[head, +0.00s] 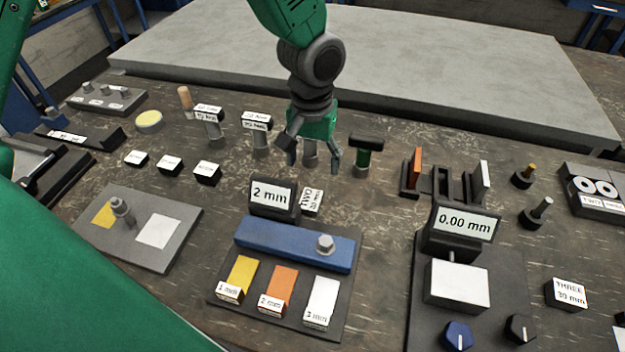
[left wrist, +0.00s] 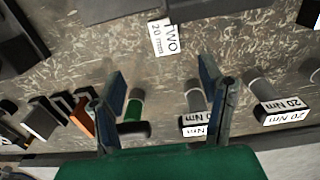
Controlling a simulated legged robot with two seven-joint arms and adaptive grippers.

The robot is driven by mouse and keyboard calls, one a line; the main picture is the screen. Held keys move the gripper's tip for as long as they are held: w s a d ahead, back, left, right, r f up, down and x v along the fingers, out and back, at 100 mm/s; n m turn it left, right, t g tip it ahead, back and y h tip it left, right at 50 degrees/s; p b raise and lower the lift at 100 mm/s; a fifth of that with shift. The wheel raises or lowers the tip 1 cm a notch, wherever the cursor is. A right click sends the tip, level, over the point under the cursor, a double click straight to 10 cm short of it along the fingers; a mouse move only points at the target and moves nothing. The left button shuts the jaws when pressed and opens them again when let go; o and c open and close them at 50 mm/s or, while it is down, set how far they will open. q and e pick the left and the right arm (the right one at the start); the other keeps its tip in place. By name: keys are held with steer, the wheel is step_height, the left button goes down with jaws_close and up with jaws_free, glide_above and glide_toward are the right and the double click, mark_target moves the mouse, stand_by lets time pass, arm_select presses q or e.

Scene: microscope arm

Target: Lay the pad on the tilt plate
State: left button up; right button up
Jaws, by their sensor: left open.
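A round pale yellow pad-like disc (head: 149,121) lies on the table at the back left. I cannot tell for sure whether it is the pad. A grey plate (head: 182,220) with a yellow square, a white square and a small metal peg lies at the left; I cannot tell whether it is the tilt plate. My left gripper (head: 311,158) is open and points down at the back middle, well to the right of the disc. In the left wrist view its fingers (left wrist: 162,82) are spread, with a labelled grey post (left wrist: 195,98) showing between and beyond them. My right gripper is not in view.
A black-topped green post (head: 363,158) stands right of the gripper, and labelled posts (head: 261,138) stand left of it. A blue bar (head: 290,246) lies behind yellow, orange and white strips. A 0.00 mm display (head: 465,224) stands at the right. A grey slab (head: 400,75) spans the back.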

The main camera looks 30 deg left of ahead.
arm_select(q)
steer(key=s+p, duration=0.1)
steer(key=p, duration=0.1)
steer(key=t, duration=0.1)
glide_above(311, 198)
steer(key=s, duration=0.1)
steer(key=shift+y, duration=0.3)
steer(key=f, duration=0.7)
steer(key=shift+a+p, duration=0.2)
steer(key=shift+p, duration=0.2)
steer(key=shift+w+d+f, duration=0.1)
steer(key=shift+w+f, duration=0.05)
steer(key=shift+f, duration=0.75)
steer(key=shift+w+d+f, duration=0.1)
steer(key=shift+w+f, duration=0.05)
steer(key=shift+f, duration=0.8)
steer(key=shift+w+d+f, duration=0.1)
steer(key=shift+w+f, duration=0.05)
steer(key=shift+f, duration=0.75)
steer(key=shift+c, duration=0.5)
jaws_close()
